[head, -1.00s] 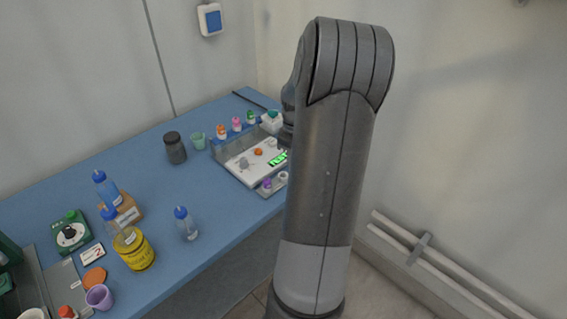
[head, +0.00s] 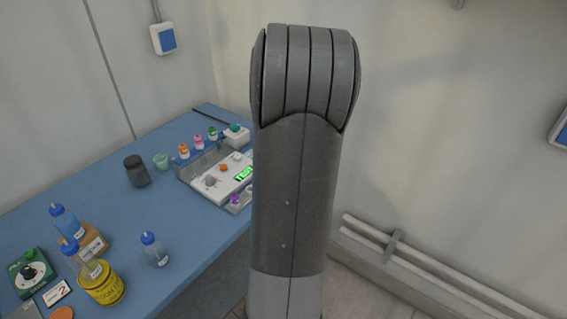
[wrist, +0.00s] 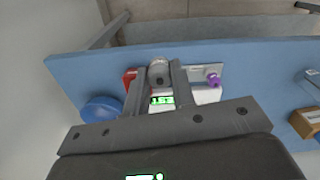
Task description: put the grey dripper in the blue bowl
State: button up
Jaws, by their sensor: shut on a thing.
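In the wrist view, my gripper (wrist: 160,80) is shut on the grey dripper (wrist: 159,66), a small grey round piece with a paler top between the fingertips. The blue bowl (wrist: 101,108) is a round blue dish on the blue table, to the left of the left finger and partly covered by the gripper body. The dripper is apart from the bowl in the picture. In the head view, my upright arm hides the gripper, the dripper and the bowl.
A white scale (head: 223,178) with a green display stands on the blue table (head: 105,185). A purple-topped piece (wrist: 213,79) and a red piece (wrist: 130,76) lie close to my fingers.

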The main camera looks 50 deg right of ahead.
jog(key=w+d+r+n, duration=0.3)
jog(key=w+d+n, duration=0.6)
jog(key=w+d, duration=0.9)
jog(key=shift+w+a+f, duration=0.1)
jog(key=shift+w+f, duration=0.15)
jog(key=shift+f, duration=1.65)
jog(key=shift+w+a+f, duration=0.15)
jog(key=shift+w+f, duration=0.05)
jog(key=shift+f, duration=1.65)
jog(key=shift+w+a+f, duration=0.1)
jog(key=shift+w+f, duration=0.15)
jog(key=shift+f, duration=1.65)
jog(key=o, duration=1)
jog(key=shift+r, duration=3.55)
